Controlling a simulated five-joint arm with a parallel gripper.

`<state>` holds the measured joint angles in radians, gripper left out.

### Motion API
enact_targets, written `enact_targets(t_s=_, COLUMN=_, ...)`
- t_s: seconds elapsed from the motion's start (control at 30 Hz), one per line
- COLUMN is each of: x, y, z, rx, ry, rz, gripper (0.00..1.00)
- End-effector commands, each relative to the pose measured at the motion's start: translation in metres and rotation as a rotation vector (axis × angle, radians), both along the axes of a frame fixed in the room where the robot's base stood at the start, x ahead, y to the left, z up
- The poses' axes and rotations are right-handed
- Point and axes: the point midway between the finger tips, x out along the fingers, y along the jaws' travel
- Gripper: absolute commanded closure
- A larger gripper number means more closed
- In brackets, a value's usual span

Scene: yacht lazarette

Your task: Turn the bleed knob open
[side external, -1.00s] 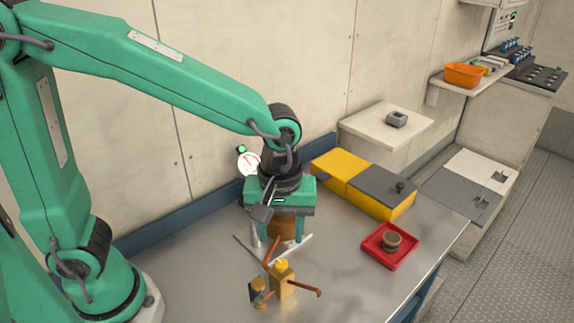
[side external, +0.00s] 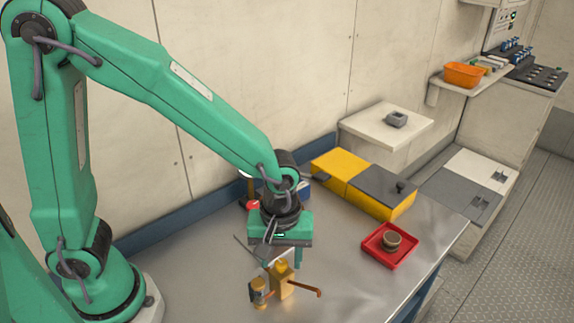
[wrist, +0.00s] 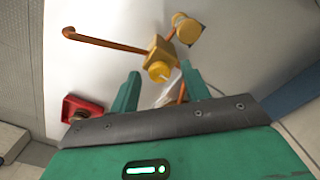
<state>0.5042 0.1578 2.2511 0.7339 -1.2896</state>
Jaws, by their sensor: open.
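A brass valve block (side external: 283,285) with copper pipes stands on the steel bench. A yellow knob (side external: 281,265) sits on top of it, and it also shows in the wrist view (wrist: 158,71). A round brass fitting (wrist: 187,28) is at one side of the block. My gripper (wrist: 161,77) is open, its two green fingers apart and pointing at the block. In the wrist view the knob appears between the fingertips. In the side view my gripper is just above and behind the knob, and I cannot tell whether it touches.
A red tray (side external: 375,254) with a round brown item (side external: 391,241) lies to the right. A yellow and grey box (side external: 365,183) stands behind it. A gauge and red and blue items are partly hidden behind my wrist. The bench is clear between block and tray.

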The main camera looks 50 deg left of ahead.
Motion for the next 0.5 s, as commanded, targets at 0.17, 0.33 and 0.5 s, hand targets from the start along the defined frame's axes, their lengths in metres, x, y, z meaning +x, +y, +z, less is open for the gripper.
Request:
enact_targets(t_s=0.17, x=0.0001, y=-0.0001, z=-0.0016, rx=-0.001, ry=-0.001, rz=0.000, gripper=0.53)
enact_targets(t_s=0.33, x=0.0001, y=-0.0001, z=-0.0014, rx=-0.001, ry=-0.001, rz=0.000, gripper=0.63)
enact_targets(t_s=0.5, x=0.0002, y=-0.0001, z=-0.0012, rx=-0.001, ry=-0.001, rz=0.000, gripper=0.97)
